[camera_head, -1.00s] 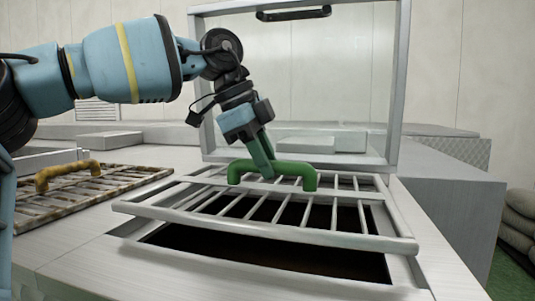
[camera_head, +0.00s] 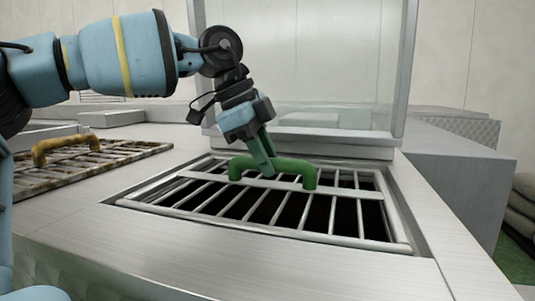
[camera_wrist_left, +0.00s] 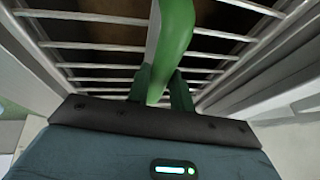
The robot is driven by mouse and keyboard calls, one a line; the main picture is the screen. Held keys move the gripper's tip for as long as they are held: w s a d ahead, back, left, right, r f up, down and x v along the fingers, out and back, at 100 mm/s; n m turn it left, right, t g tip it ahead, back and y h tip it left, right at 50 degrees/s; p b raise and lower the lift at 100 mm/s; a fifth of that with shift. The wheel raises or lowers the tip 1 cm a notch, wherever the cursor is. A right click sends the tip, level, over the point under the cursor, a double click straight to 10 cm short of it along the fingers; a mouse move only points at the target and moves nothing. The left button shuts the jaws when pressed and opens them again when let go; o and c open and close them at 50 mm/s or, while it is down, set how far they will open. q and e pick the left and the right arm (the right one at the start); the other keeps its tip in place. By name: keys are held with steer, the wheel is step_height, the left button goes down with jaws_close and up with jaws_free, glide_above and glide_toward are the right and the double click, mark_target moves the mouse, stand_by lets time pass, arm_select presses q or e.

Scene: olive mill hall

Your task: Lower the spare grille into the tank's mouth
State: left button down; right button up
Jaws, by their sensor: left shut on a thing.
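The spare grille (camera_head: 338,238) is a clean silver frame of bars with a green arched handle (camera_head: 295,168). It lies within the tank's mouth (camera_head: 412,212), roughly level with the surrounding metal top. The front edge of the frame looks to be inside the opening; whether it rests on a ledge cannot be told. My left gripper (camera_head: 268,172) is shut on the green handle from above. In the left wrist view the handle (camera_wrist_left: 176,45) passes between the fingers, with the bars (camera_wrist_left: 95,46) behind it. Dark space shows between the bars. My right gripper is not in view.
A rusty grille (camera_head: 85,168) with a yellow-brown handle (camera_head: 62,146) lies on the metal top at the left. A raised clear lid in a metal frame (camera_head: 404,75) stands behind the mouth. Stacked sacks (camera_head: 522,215) are at the far right. The front metal top is clear.

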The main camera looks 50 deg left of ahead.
arm_select(q)
steer(key=shift+r, duration=0.2)
steer(key=c, duration=1.3)
jaws_free()
steer(key=shift+o, duration=0.8)
steer(key=shift+f, duration=0.25)
steer(key=v, duration=0.8)
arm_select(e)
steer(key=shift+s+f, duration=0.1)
arm_select(q)
steer(key=shift+d, duration=0.1)
step_height(320, 180, up, 11)
steer(key=s+d+p, duration=0.1)
steer(key=s+p, duration=0.1)
steer(key=p, duration=0.2)
steer(key=shift+s+d, duration=0.2)
steer(key=shift+s, duration=0.2)
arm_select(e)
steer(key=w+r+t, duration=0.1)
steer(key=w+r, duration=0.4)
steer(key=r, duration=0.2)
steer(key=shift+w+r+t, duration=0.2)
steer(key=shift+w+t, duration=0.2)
